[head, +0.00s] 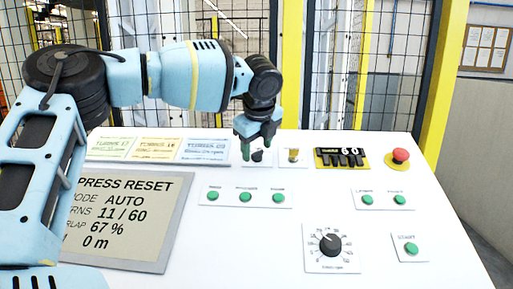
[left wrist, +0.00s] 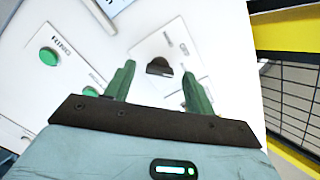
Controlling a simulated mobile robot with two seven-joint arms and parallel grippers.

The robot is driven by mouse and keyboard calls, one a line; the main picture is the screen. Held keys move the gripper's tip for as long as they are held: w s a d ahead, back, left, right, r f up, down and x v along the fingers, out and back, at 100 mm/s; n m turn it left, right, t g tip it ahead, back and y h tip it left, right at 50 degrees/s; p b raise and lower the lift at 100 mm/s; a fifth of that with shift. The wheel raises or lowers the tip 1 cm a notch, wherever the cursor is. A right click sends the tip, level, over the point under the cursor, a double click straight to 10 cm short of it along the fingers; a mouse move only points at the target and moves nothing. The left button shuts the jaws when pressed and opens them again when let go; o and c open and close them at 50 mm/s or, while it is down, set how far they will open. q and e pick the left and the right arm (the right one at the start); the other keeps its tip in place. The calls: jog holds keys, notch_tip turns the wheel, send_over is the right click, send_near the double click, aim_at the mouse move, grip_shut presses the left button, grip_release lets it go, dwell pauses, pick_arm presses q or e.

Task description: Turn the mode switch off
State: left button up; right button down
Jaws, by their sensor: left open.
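The mode switch (head: 257,156) is a small black knob on a white plate at the back middle of the white control panel. In the head view my left gripper partly covers it. My left gripper (head: 258,147) is open, with its green fingers pointing down over the switch. In the left wrist view the black knob (left wrist: 159,68) shows in the gap between the two fingertips, with nothing gripped. I cannot tell whether the fingers touch it. The display (head: 125,215) reads "PRESS RESET" and mode AUTO. My right gripper is not in view.
A row of green buttons (head: 245,196) lies in front. A numbered dial (head: 330,243) and a green start button (head: 411,248) sit nearer.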

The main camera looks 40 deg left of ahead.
pick_arm(q)
jog(key=shift+w+a+f, duration=0.1)
jog(key=shift+a+f, duration=0.05)
jog(key=shift+f, duration=0.2)
jog(key=shift+c, duration=0.3)
jog(key=c, duration=0.9)
